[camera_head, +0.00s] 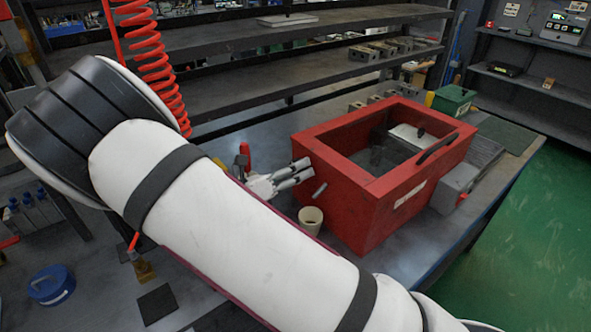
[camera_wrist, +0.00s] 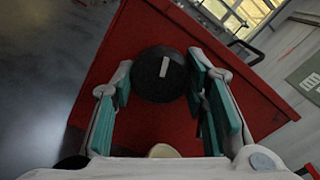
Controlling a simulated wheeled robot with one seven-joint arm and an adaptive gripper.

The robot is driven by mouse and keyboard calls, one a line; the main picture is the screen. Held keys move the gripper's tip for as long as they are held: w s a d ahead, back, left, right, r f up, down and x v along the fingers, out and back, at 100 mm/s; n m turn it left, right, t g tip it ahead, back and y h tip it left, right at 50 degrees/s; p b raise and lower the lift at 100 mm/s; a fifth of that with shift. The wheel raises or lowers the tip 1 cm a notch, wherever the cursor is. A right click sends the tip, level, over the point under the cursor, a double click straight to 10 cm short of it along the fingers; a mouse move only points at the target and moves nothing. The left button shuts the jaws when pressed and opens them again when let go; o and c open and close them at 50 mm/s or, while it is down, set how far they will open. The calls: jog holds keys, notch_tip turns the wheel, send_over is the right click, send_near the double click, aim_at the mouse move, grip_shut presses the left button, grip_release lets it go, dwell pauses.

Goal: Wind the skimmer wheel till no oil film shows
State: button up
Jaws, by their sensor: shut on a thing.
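The red tank (camera_head: 385,200) stands on the workbench, open at the top. Its red side wall also fills the middle of the wrist view (camera_wrist: 155,120). On that wall is a round black wheel (camera_wrist: 160,75) with a pale bar mark standing nearly upright. My gripper (camera_head: 302,172) is at the tank's left wall. In the wrist view its teal-padded fingers (camera_wrist: 160,88) are shut on the wheel, one at each side. The wheel is hidden in the head view. The tank's inside (camera_head: 375,155) looks dark and grey; I cannot tell whether oil film shows.
A small pale cup (camera_head: 310,218) stands on the bench below my gripper, close to the tank wall. A grey box (camera_head: 455,188) adjoins the tank's right side. A red-handled tool (camera_head: 244,158) stands left of my gripper. A green box (camera_head: 453,100) is behind. My arm covers the foreground.

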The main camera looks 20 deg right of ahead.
jog(key=m+p, duration=0.1)
jog(key=m, duration=0.3)
jog(key=shift+c, duration=0.2)
jog(key=m+p, duration=0.1)
jog(key=m, duration=0.3)
jog(key=m+p, duration=0.1)
jog(key=m, duration=0.3)
jog(key=shift+m, duration=0.3)
jog(key=m+p, duration=0.5)
jog(key=m, duration=1.4)
jog(key=shift+a+m, duration=0.1)
jog(key=shift+m, duration=0.2)
jog(key=shift+f, duration=0.1)
